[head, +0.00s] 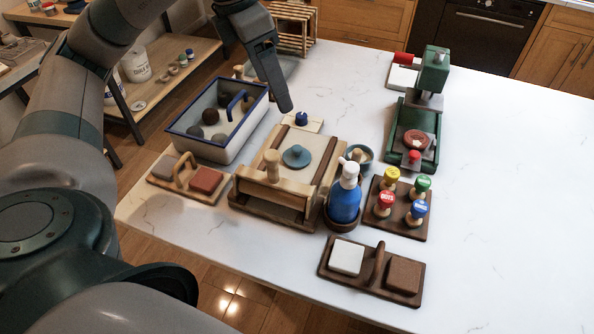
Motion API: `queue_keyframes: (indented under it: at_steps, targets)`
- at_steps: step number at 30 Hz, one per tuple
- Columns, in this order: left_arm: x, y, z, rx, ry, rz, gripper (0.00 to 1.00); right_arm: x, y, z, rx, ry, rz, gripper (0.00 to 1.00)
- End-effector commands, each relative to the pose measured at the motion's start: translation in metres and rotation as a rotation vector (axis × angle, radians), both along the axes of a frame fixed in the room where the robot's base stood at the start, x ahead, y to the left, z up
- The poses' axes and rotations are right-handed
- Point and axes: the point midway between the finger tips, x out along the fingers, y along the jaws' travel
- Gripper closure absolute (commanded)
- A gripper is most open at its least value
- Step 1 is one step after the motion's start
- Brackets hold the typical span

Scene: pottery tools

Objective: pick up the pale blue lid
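The pale blue lid (297,157) is a small round disc with a darker blue knob on top. It lies on the light board of the wooden press (317,185) near the middle of the table, apart from my gripper. My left gripper (283,105) points down above the table, up and slightly left of the lid in the picture. Its fingers overlap in this view, so their opening is unclear. Nothing is visibly held. My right gripper is not in view.
A blue-rimmed basin (174,133) stands left of the press. A blue spray bottle (345,203) stands close to its right, beside a rack of coloured stamps (427,232). A green machine (428,105) stands farther right. The right side of the white table (520,190) is clear.

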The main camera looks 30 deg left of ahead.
Motion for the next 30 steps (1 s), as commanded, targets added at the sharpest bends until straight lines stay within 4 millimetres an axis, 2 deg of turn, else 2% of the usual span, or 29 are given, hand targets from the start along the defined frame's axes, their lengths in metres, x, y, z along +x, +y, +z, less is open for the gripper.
queue_keyframes:
  at_steps: [1, 3, 20, 25, 30]
  targets:
    - [0.000, 0.000, -0.011, -0.001, -0.001, 0.000, 0.29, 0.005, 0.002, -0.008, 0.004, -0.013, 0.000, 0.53]
    - [0.000, 0.000, -0.015, -0.001, -0.001, 0.000, 0.29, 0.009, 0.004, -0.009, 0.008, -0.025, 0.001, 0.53]
    - [0.001, 0.000, -0.019, 0.001, 0.001, 0.000, 0.29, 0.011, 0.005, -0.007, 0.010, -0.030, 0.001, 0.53]
    - [0.004, -0.003, -0.034, 0.001, 0.003, 0.001, 0.29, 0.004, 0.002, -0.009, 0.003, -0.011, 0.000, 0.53]
    - [0.010, -0.006, -0.061, 0.001, 0.005, 0.000, 0.29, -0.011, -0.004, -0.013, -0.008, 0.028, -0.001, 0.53]
